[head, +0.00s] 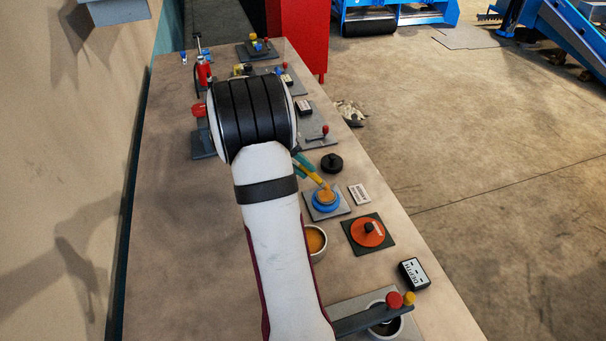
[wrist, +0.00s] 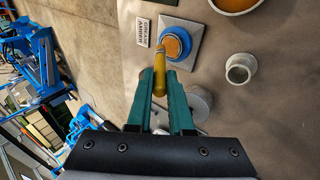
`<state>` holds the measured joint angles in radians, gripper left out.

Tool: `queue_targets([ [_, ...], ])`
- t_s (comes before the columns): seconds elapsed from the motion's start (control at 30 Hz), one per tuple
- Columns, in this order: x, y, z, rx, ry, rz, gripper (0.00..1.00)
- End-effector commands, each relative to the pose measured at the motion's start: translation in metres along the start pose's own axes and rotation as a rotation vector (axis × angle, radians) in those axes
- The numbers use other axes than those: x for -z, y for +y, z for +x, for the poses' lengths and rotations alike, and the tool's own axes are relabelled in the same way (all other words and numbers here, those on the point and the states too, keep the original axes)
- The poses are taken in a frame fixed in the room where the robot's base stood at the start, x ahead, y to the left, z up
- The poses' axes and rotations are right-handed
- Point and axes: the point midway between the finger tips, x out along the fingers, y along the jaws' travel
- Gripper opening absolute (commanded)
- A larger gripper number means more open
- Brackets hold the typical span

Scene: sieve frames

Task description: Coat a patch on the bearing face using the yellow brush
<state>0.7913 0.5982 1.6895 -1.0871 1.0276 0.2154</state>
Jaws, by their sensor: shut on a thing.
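My gripper (wrist: 165,78) has teal fingers and is shut on the yellow brush (wrist: 159,72). In the head view the brush (head: 321,181) points down at a blue round piece (head: 317,207) with an amber top (head: 327,196). In the wrist view the brush's far end overlaps the near edge of the blue piece (wrist: 165,49). I cannot tell whether it touches. The piece sits on a grey square plate (wrist: 199,31). I cannot tell for sure that its top is the bearing face. My arm hides part of the bench.
A bowl of amber stuff (head: 315,241) stands close by, partly behind my arm. An orange disc with a black knob (head: 367,233), a black knobbed disc (head: 332,163) and a label block (head: 360,194) are near. A small pale cup (wrist: 241,68) shows in the wrist view.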

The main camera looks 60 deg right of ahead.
Motion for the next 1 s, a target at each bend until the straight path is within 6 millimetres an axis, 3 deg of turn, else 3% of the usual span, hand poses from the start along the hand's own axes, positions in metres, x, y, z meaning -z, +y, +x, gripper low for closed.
queue_targets([
  [0.4, 0.004, 0.02, -0.029, 0.0, 0.001, 0.001, 0.0],
  [0.77, 0.004, 0.022, -0.033, 0.0, 0.001, -0.001, 0.0],
  [0.87, 0.006, 0.017, -0.039, 0.001, 0.008, -0.01, 0.0],
  [1.0, 0.01, -0.012, -0.07, 0.004, 0.043, -0.059, 0.0],
])
